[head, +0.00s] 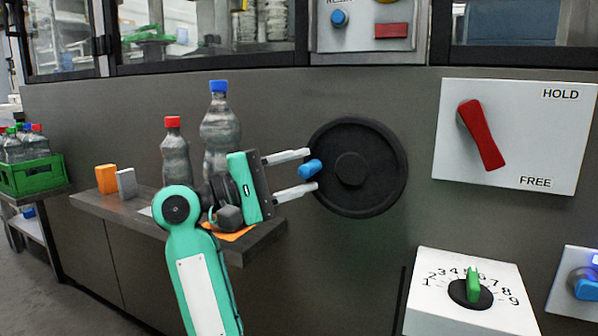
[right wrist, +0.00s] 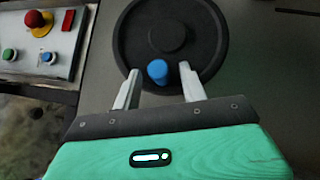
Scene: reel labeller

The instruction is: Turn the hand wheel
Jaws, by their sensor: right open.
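The black hand wheel (head: 375,150) is mounted on the dark machine front, with a blue handle knob (head: 312,168) at its left rim in the head view. My right gripper (head: 308,171) is open, with one finger above the knob and one below it in the head view. The wheel also shows in the right wrist view (right wrist: 172,32). My left gripper is not in view.
A shelf (head: 265,235) left of the wheel holds a red-capped bottle (head: 175,155) and a blue-capped bottle (head: 220,130), close behind my arm. To the right are a red HOLD/FREE lever (head: 482,135) and a numbered dial (head: 472,292). A green crate (head: 32,175) stands far left.

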